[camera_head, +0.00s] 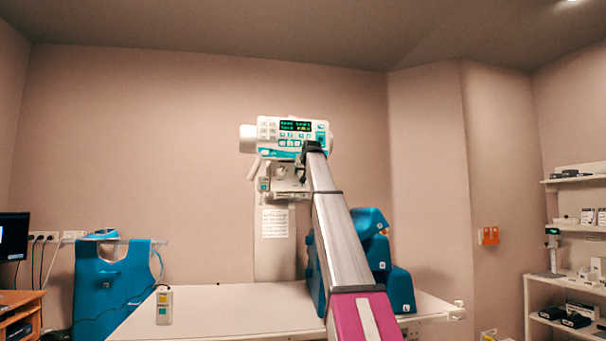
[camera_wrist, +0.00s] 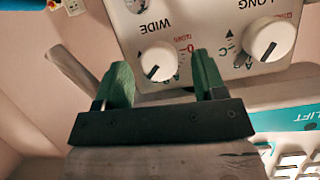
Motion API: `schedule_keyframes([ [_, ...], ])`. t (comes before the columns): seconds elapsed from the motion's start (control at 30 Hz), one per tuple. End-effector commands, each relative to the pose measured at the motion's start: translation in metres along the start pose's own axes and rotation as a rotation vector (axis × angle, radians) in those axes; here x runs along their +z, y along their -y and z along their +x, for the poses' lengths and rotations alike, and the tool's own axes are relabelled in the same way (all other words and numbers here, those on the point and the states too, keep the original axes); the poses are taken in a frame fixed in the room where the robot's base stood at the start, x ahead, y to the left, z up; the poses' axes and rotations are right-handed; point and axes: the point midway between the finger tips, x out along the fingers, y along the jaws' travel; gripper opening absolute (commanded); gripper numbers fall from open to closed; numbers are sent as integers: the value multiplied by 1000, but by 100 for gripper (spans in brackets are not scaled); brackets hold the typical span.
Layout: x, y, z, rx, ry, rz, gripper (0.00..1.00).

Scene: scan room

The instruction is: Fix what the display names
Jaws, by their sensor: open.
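The display (camera_head: 295,126) is a dark screen on the white and teal machine head. Its small green and yellow text is too small to read surely. The wrist view shows a white panel upside down, with a white knob by the word WIDE (camera_wrist: 159,61) and another by the word LONG (camera_wrist: 270,39). Both have a dark pointer line. My gripper (camera_wrist: 163,77) is open, its two green fingers apart, with the WIDE knob showing between their tips. I cannot tell whether they touch it. In the head view, my arm reaches up to the machine head and its gripper is mostly hidden.
A white table (camera_head: 230,309) spans the front, with a small handset (camera_head: 164,306) on it. Blue padded blocks (camera_head: 399,290) stand right of my arm. A blue apron-like piece (camera_head: 108,285) stands at left. Shelves (camera_head: 573,285) line the right wall.

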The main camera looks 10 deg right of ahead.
Motion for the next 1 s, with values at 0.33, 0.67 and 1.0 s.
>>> schedule_keyframes([
  [0.33,1,0,14,0,1,0,64],
  [0.67,1,0,13,1,1,0,15],
  [1.0,1,0,13,30,-3,-72,15],
])
